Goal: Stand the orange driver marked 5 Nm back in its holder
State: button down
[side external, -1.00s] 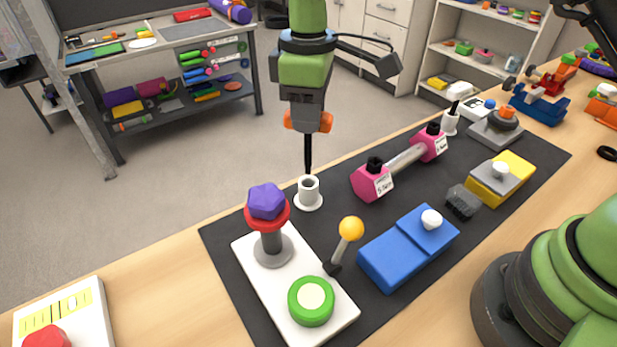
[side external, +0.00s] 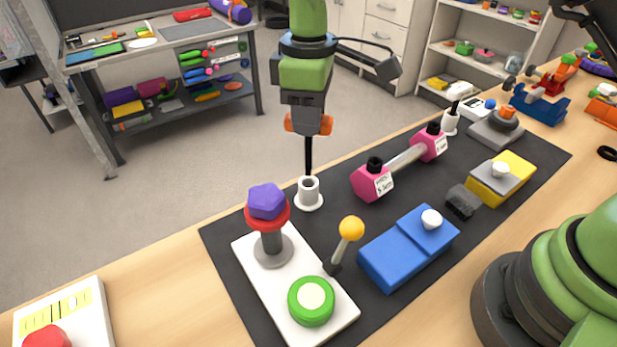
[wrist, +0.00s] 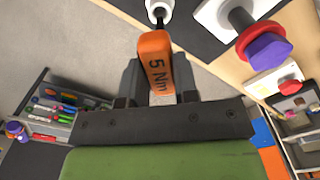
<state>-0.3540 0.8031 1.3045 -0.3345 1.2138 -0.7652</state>
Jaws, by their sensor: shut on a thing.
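My gripper (side external: 308,122) is shut on the orange driver (wrist: 157,68), whose handle reads 5 Nm in the wrist view. The driver hangs upright with its dark shaft (side external: 308,153) pointing down. A white cup-shaped holder (side external: 308,193) with a round foot stands on the dark mat, directly below my gripper. The shaft's tip is at the holder's mouth; I cannot tell whether it is just above or slightly inside. In the wrist view the holder (wrist: 166,6) is cut by the top edge, beyond the driver's shaft.
A white board (side external: 262,272) with a purple-topped post and a green ring stands in front of the holder. A pink dumbbell-like piece (side external: 373,182) lies to its right. A yellow-knobbed lever (side external: 350,229) and a blue block (side external: 398,256) stand nearer. Bare floor lies behind the table edge.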

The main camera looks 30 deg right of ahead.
aim_at(308, 168)
jog(key=shift+f, duration=0.15)
jog(key=shift+f, duration=2.85)
jog(key=c, duration=0.6)
grip_release()
jog(key=shift+c, duration=0.2)
jog(key=c, duration=0.3)
jog(key=shift+r, duration=3.45)
